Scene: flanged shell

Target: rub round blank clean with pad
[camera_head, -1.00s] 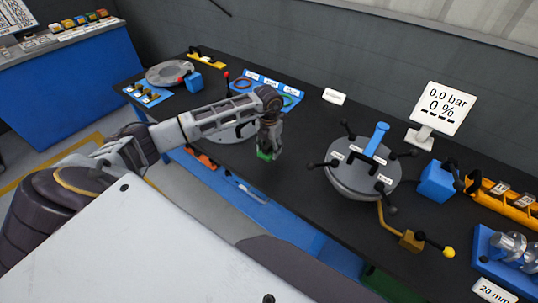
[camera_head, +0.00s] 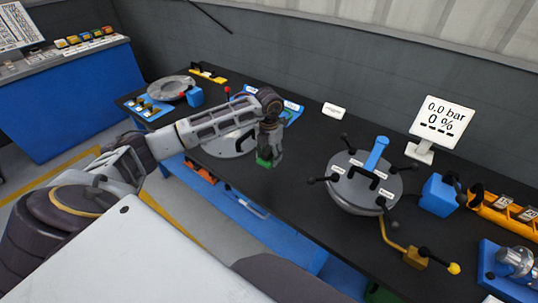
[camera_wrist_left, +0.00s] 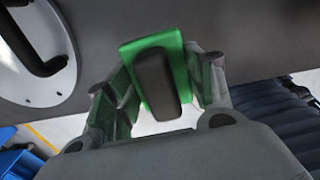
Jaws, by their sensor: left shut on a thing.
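The pad is a green block with a black grip; it shows in the head view (camera_head: 265,161) and the left wrist view (camera_wrist_left: 183,62). My left gripper (camera_head: 267,150) is shut on the pad's black grip and holds it over the dark bench top, just right of a pale disc. This disc, which looks like the round blank (camera_head: 230,149), lies on the bench, partly hidden behind my left arm. In the left wrist view the disc (camera_wrist_left: 35,90) is at the upper left, with a black handle on it. The pad appears apart from it. My right gripper is not in view.
A grey round vessel (camera_head: 349,203) with black clamp knobs and a blue handle stands to the right. The bench between pad and vessel is clear.

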